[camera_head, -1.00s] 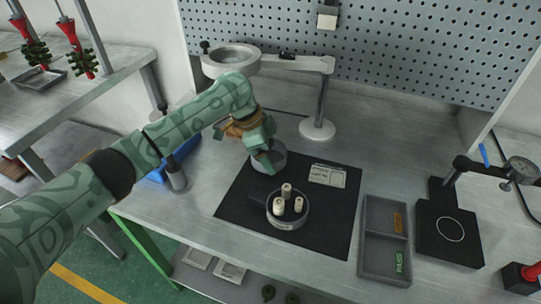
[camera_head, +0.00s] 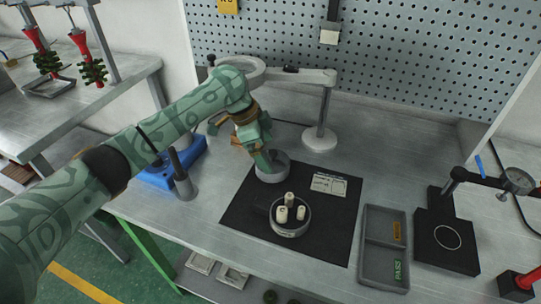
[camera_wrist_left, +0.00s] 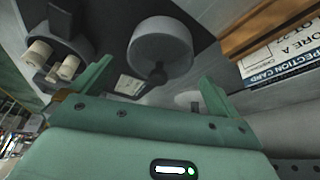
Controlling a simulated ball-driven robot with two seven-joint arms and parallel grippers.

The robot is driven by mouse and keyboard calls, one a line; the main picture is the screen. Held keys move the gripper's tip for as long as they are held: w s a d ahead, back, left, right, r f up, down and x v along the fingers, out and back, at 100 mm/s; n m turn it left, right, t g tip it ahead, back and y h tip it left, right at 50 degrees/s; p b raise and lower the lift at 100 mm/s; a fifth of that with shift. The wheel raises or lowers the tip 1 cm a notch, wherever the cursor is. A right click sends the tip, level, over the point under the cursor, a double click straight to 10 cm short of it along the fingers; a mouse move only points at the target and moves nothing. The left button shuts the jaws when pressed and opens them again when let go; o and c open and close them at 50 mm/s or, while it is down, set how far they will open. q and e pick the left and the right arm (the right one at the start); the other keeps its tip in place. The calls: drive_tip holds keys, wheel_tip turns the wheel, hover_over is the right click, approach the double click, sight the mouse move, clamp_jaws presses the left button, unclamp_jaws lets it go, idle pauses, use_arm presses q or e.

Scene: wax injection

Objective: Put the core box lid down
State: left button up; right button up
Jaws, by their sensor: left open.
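The core box lid (camera_head: 273,169) is a grey round piece. It lies at the back left corner of the black mat, partly behind a finger of my left gripper (camera_head: 243,146). In the left wrist view the lid (camera_wrist_left: 162,48) shows beyond and between the two spread fingers, with a dark knob towards me. My left gripper (camera_wrist_left: 155,88) is open and holds nothing. The open core box (camera_head: 290,228) stands on the mat in front of the lid, with cream cores (camera_head: 290,201) upright in it. My right gripper is not in view.
The black mat (camera_head: 325,235) has a card (camera_head: 328,183) on it. A grey PASS tray (camera_head: 383,262) and a dial gauge stand (camera_head: 446,245) are at right. A ring lamp stand (camera_head: 319,138) rises behind. A blue base (camera_head: 158,178) is at left.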

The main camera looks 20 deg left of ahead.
use_arm(q)
drive_tip(key=p+v, duration=0.2)
drive_tip(key=v, duration=0.4)
drive_tip(key=shift+r, duration=0.4)
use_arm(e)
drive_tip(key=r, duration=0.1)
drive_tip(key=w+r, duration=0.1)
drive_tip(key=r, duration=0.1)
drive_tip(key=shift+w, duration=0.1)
use_arm(q)
drive_tip(key=shift+s+a, duration=0.1)
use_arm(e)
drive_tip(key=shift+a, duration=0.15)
